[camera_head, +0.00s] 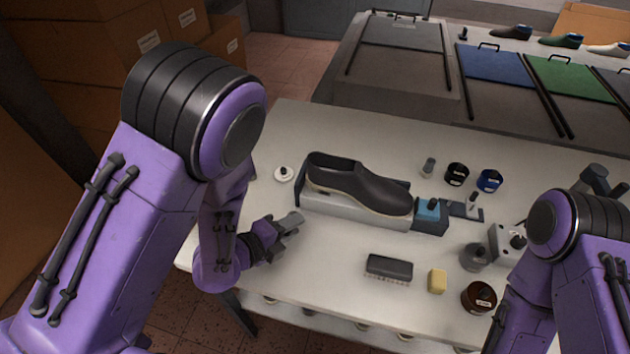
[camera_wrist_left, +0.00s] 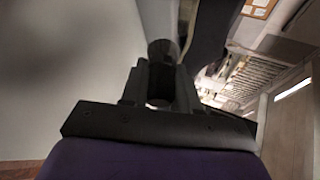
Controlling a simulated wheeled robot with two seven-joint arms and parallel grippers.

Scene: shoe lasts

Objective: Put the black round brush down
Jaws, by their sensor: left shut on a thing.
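My left gripper (camera_head: 288,222) is low over the table's left part, beside the near left end of the grey shoe cradle. In the left wrist view its fingers (camera_wrist_left: 160,85) are shut on a dark round piece (camera_wrist_left: 162,48), which I take to be the black round brush. Little of the brush shows, and I cannot make it out in the head view. I cannot tell whether it touches the table (camera_head: 315,270). My right arm comes in at the lower right; its gripper is outside the picture.
A dark shoe (camera_head: 360,185) sits on the cradle (camera_head: 350,212). A white knobbed disc (camera_head: 283,173) lies behind my left gripper. A block brush (camera_head: 389,268), yellow block (camera_head: 437,281) and brown jar (camera_head: 478,298) stand toward the front. The table's front left is clear.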

